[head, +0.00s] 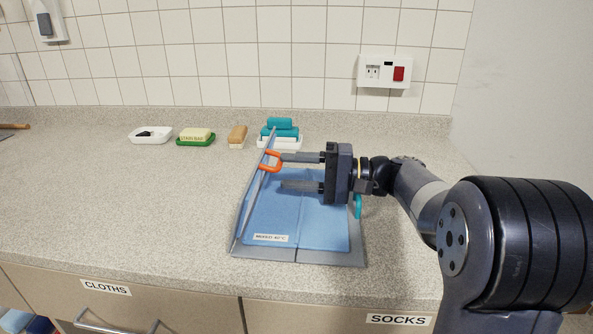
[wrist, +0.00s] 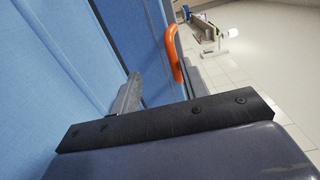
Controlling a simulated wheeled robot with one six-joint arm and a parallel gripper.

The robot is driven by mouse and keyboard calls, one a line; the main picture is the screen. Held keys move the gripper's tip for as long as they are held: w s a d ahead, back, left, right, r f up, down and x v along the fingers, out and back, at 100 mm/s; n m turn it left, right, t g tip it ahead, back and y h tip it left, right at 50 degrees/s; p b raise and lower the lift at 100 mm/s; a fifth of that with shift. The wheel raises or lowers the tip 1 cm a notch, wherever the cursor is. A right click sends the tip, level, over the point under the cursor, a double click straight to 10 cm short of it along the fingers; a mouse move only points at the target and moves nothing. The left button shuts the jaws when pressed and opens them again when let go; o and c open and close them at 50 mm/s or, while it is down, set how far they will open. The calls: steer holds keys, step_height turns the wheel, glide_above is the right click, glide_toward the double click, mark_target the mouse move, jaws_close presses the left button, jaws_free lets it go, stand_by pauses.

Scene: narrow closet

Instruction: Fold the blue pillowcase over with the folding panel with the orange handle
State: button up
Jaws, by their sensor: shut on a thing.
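The blue pillowcase (head: 318,225) lies on the grey folding board (head: 325,257) on the counter, with a white label near its front edge. The board's left folding panel (head: 244,212) stands steeply raised, seen nearly edge-on. Its orange handle (head: 270,162) is at the panel's upper edge. My gripper (head: 281,171) reaches in from the right above the pillowcase and is shut on the handle. In the wrist view the orange handle (wrist: 174,55) shows beside the fingers, with blue cloth (wrist: 45,60) filling the left. The panel's left face is mostly hidden.
Behind the board are a white dish with teal items (head: 280,130), a brown brush (head: 237,135), soap on a green dish (head: 196,136) and a white dish with a dark item (head: 151,134). A wall socket (head: 384,71) is above. The counter left of the board is clear.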

step_height(320, 180, up, 10)
steer(key=p, duration=0.2)
steer(key=shift+p, duration=0.35)
steer(key=shift+c, duration=0.4)
